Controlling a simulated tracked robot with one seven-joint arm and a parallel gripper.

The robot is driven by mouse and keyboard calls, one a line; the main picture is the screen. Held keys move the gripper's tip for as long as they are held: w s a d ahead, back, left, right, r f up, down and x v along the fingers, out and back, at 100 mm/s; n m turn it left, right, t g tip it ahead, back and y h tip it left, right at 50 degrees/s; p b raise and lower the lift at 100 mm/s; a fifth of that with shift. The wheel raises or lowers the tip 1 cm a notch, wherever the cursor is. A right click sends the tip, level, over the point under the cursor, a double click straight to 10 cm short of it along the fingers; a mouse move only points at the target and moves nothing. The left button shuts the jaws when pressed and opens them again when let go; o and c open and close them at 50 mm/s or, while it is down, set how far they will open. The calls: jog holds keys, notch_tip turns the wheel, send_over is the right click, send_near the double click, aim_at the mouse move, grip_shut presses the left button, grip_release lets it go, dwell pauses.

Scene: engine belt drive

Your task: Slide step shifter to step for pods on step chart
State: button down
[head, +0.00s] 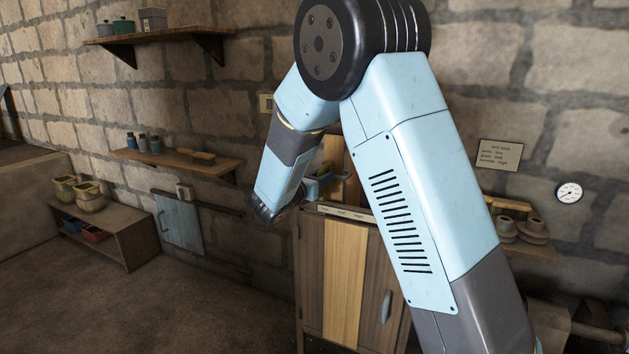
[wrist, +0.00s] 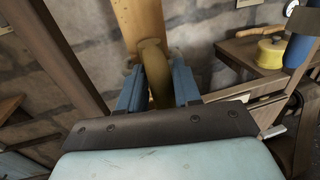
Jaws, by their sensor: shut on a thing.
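My gripper (wrist: 157,84) is shut on the step shifter (wrist: 155,65), a brownish rounded handle standing between the blue fingers in the wrist view. In the head view my gripper (head: 320,184) is at the top of the wooden cabinet, partly hidden by my arm, and the shifter is not clear there. A pale label strip (head: 346,214) with several small words runs along the cabinet's top front edge. The step chart (head: 499,155) hangs on the wall at right; its lines of text are too small to read surely.
The wooden cabinet (head: 345,270) stands below my gripper, with an upright board (wrist: 128,22) behind the shifter. A shelf (wrist: 245,57) with a yellow pot (wrist: 271,52) and a blue item (wrist: 299,52) is at right. A round gauge (head: 569,192) is on the wall. The floor at left is clear.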

jog(key=shift+a, duration=0.3)
jog(key=c, duration=1)
grip_release()
jog(key=shift+s+a, duration=0.1)
jog(key=v, duration=1.3)
jog(key=shift+s, duration=0.25)
